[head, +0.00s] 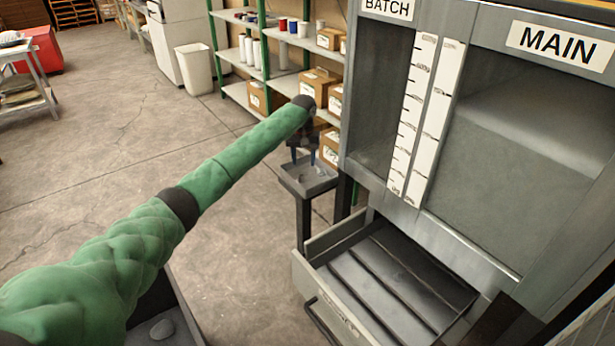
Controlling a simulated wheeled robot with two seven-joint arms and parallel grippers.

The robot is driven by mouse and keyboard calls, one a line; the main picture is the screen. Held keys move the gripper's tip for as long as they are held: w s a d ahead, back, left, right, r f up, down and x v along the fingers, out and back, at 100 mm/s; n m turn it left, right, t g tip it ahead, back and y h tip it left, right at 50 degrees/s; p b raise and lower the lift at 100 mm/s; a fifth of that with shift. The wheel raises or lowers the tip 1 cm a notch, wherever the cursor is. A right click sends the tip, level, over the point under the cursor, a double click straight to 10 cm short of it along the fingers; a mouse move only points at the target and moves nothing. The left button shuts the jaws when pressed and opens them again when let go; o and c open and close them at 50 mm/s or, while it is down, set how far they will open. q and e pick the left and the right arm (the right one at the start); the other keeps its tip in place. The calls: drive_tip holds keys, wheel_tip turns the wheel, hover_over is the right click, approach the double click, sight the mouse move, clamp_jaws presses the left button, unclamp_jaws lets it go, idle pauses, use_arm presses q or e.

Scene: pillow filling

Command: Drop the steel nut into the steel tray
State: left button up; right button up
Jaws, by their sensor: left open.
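The steel tray (309,190) is a small grey square tray on a dark post stand, left of the big grey cabinet. My left arm, in a green sleeve, reaches across the view to it. I see nothing held between the fingers. Small marks or shapes show inside the tray, too small to tell whether one is the steel nut. The gripper body and the cuff hide part of the tray's back. My right gripper is not in view.
The grey cabinet (388,202) with BATCH and MAIN labels fills the right side. Its open drawer (335,310) juts out below, close to the tray stand. Shelves with cardboard boxes (314,84) stand behind.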

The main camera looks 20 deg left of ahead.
use_arm(q)
wheel_tip(320, 180, up, 6)
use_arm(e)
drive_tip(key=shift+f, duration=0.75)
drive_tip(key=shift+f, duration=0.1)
